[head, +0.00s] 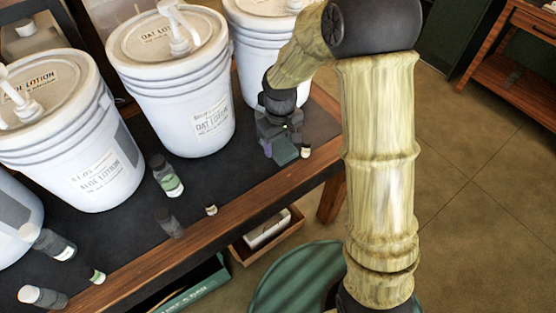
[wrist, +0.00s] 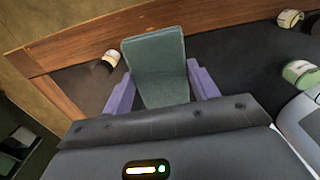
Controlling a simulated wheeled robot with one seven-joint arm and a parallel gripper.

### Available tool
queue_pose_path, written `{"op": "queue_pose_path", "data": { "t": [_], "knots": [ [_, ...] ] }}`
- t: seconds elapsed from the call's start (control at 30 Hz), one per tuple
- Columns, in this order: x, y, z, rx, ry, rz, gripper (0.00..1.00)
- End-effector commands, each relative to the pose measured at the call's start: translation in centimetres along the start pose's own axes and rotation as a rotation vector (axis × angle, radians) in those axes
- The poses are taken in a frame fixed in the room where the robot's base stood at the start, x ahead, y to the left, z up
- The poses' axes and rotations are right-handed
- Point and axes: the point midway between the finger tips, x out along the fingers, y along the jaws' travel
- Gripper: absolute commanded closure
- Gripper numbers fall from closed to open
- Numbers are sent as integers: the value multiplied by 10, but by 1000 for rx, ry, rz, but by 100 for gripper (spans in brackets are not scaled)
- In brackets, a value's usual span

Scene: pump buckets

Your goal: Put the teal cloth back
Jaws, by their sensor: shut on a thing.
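The teal cloth (head: 286,151) is a small folded rectangle near the right end of the table. My gripper (head: 281,142) is over the dark mat and is shut on it. In the wrist view, the cloth (wrist: 156,62) sits between the two purple fingers of my gripper (wrist: 160,84) and sticks out beyond them toward the wooden edge. I cannot tell whether the cloth touches the mat. The gripper hides its near end.
White lotion pump buckets (head: 172,90) stand behind and left of my gripper. A small bottle (head: 306,151) is close beside the cloth. An open wooden box (head: 266,236) is below.

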Motion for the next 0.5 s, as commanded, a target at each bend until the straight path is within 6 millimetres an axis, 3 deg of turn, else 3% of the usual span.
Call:
{"op": "queue_pose_path", "data": {
  "t": [0.33, 0.5],
  "knots": [
    [2, -5, -2, -11, -1, 0, 62],
    [23, -4, 0, -11, -5, -1, 62]
  ]
}}
